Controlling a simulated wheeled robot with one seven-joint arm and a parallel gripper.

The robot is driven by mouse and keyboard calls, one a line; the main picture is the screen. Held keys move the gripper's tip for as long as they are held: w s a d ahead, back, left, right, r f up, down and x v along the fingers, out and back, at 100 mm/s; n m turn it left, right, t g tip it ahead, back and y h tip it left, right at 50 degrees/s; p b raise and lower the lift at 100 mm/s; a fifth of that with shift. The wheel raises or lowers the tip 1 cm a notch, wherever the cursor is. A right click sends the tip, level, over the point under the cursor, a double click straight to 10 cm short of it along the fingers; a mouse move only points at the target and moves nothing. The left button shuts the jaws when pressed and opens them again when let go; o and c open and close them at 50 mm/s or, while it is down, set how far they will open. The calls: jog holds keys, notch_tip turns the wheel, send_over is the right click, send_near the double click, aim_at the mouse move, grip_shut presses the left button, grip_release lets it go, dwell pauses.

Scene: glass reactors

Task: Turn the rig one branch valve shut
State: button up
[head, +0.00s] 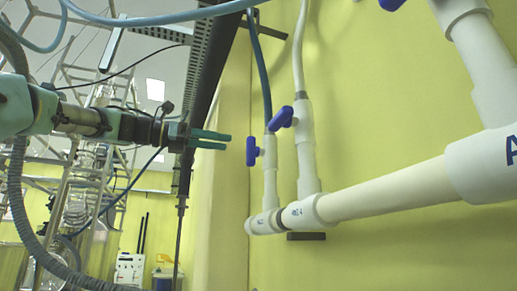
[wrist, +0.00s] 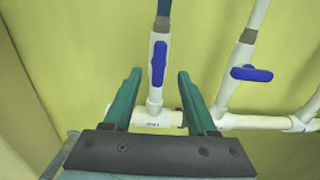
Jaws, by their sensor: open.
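Two branch valves with blue handles sit on white pipes along the yellow wall. The left valve's handle (head: 252,150) lies along its pipe; in the wrist view this handle (wrist: 159,63) is upright, framed between my fingertips and beyond them. The right valve's handle (head: 281,117) sits crosswise to its pipe in the wrist view (wrist: 252,74). Small markings on the tees below are too small to read, so I cannot tell which is rig one. My gripper (head: 228,142) is open and empty, left of the left handle with a gap; its fingers also show in the wrist view (wrist: 160,74).
A thick white horizontal pipe (head: 385,190) runs below the valves and to the right. Blue-green (head: 262,75) and white (head: 298,60) hoses rise from the branches. Another blue handle (head: 392,4) is at the top edge. Glass reactor frames stand behind at left.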

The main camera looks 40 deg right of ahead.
aim_at(247, 146)
jog(key=p+x, duration=0.2)
jog(key=x, duration=0.7)
grip_shut()
dwell(0.4)
